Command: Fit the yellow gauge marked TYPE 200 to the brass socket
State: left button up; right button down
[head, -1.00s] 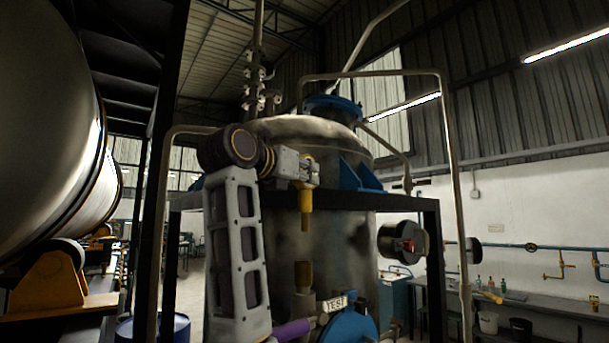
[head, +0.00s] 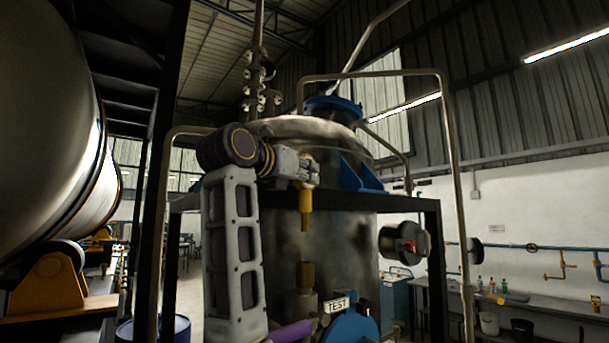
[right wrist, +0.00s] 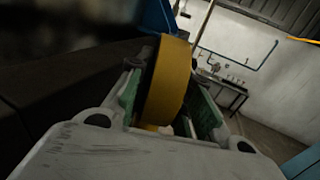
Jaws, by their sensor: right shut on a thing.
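My right gripper (head: 303,178) is shut on the yellow gauge (head: 305,200), in front of the steel vessel. In the head view the gauge's narrow stem points down. The right wrist view shows the gauge (right wrist: 167,85) as a thick yellow disc, edge-on between the finger pads; its TYPE 200 marking cannot be read. The brass socket (head: 306,275) stands upright on a grey pipe below the gauge. A clear gap shows between stem and socket, and the two look nearly in line in the head view. My left gripper is not in view.
A white TEST sign (head: 336,304) and a blue round part (head: 350,329) are just right of the socket. A purple bar (head: 290,334) lies low in front. A dark frame (head: 433,260) surrounds the vessel (head: 345,235). A large tank (head: 45,130) is at the left.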

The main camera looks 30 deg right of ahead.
jog(key=b, duration=0.4)
send_over(302, 220)
jog(key=shift+w+d+f, duration=0.1)
jog(key=shift+d+f, duration=0.1)
jog(key=shift+f, duration=1.2)
jog(key=shift+d+f, duration=0.2)
jog(key=shift+f, duration=1.15)
jog(key=shift+p, duration=0.4)
jog(key=shift+f+b, duration=1.9)
jog(key=shift+f, duration=0.7)
dwell(0.9)
jog(key=c, duration=1.2)
grip_release()
jog(key=shift+a, duration=0.2)
